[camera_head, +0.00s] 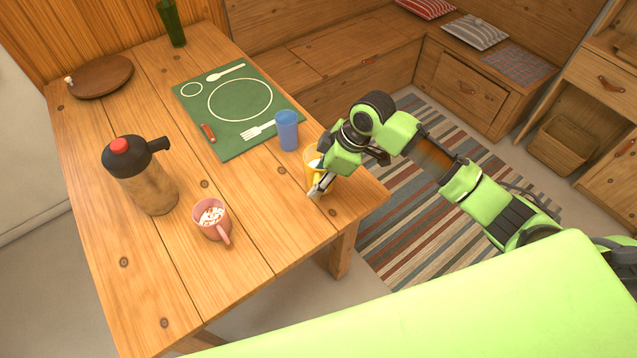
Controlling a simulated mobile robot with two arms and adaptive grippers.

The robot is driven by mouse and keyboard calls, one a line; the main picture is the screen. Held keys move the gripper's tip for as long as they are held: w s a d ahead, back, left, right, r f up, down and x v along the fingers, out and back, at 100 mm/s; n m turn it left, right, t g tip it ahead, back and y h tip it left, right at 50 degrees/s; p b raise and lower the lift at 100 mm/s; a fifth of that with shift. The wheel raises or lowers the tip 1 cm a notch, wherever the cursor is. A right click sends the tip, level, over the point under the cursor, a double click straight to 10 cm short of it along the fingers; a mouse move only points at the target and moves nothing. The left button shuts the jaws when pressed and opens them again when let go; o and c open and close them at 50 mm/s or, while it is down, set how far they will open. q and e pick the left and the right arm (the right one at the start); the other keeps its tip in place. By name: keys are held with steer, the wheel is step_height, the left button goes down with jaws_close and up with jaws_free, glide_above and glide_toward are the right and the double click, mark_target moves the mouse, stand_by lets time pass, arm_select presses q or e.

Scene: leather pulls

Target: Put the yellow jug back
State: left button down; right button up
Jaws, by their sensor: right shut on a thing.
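The yellow jug (311,165) is at the right edge of the wooden table (260,238), mostly hidden behind my right gripper (316,187). My right gripper is shut on the jug. The jug looks upright and at about the height of the table top; I cannot tell whether its base touches the wood. A blue cup (287,131) stands just to its upper left, close by. My left gripper is out of view.
A green place mat (220,137) with a printed setting lies behind the cup. A pink mug (211,221), a flask with a black top (147,180), a brown round board (101,77) and a green glass (171,24) stand on the table.

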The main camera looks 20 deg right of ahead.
steer(key=shift+w+d+f, duration=0.15)
steer(key=shift+w+f, duration=0.25)
steer(key=shift+f, duration=0.05)
step_height(320, 180, down, 3)
steer(key=shift+r+p, duration=0.1)
steer(key=shift+p, duration=0.55)
steer(key=o, duration=1.5)
steer(key=shift+s+f, duration=0.1)
steer(key=shift+f, duration=0.1)
steer(key=shift+c, duration=0.2)
steer(key=b+v, duration=0.1)
steer(key=v, duration=1.1)
steer(key=shift+r, duration=0.1)
